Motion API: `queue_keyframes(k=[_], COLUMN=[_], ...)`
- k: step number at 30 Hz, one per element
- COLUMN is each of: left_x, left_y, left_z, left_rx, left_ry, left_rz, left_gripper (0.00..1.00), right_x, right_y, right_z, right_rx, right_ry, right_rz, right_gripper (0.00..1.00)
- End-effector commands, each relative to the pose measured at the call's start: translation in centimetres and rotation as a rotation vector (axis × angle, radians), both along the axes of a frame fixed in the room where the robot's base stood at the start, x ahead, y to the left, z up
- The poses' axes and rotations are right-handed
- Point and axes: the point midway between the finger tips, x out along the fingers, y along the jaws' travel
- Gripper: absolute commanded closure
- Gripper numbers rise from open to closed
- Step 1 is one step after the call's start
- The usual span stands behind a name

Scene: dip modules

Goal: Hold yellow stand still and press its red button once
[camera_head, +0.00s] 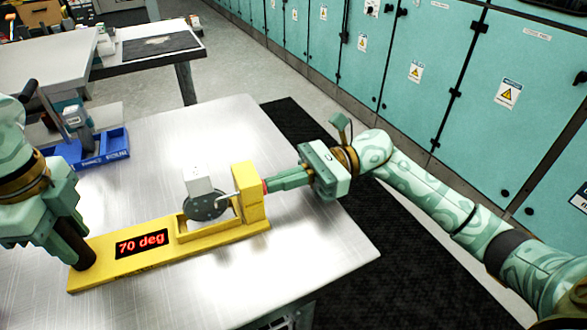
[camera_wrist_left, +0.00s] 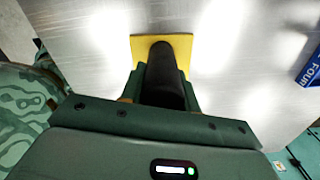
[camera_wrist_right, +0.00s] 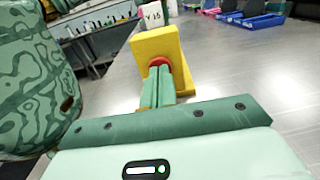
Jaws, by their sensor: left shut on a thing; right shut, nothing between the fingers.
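The yellow stand (camera_head: 155,262) lies along the metal table, with a "70 deg" red display on its face. A dark disc (camera_head: 205,206) with a white block on it sits near its right end, by an upright yellow block. The red button (camera_head: 265,186) is on the outer side of that block; it also shows in the right wrist view (camera_wrist_right: 160,61). My left gripper (camera_head: 78,250) is shut on the dark handle (camera_wrist_left: 165,65) at the stand's left end. My right gripper (camera_head: 270,186) is shut and empty, its fingertips at the red button, seemingly touching it.
A blue tray (camera_head: 105,148) with a grey device stands at the table's back left. Another table (camera_head: 150,45) is behind. Teal cabinets (camera_head: 420,70) line the right side.

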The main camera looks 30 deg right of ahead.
Motion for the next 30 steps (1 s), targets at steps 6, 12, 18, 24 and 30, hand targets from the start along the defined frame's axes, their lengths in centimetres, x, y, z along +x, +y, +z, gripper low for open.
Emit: queue_keyframes(k=[6,12,18,24,30], left_x=[0.0,0.0,0.0,0.0,0.0], left_y=[0.0,0.0,0.0,0.0,0.0], left_z=[0.1,0.1,0.1,0.1,0.1], left_rx=[-0.001,-0.001,-0.001,-0.001,-0.001], left_ry=[0.0,-0.001,-0.002,-0.002,-0.002], left_rz=[-0.001,0.0,0.002,0.002,0.002], left_gripper=[0.88,0.88,0.88,0.88,0.88], right_x=[-0.1,-0.3,-0.5,-0.6,-0.6], right_y=[-4.1,-8.8,-12.2,-13.6,-13.7], right_z=[-0.1,-0.1,-0.1,0.0,0.0], right_rx=[-0.006,-0.006,-0.005,-0.003,-0.002], right_ry=[0.003,0.003,0.002,0.0,0.0], right_rz=[-0.008,-0.009,-0.008,-0.006,-0.006], right_gripper=[1.0,1.0,1.0,1.0,1.0])
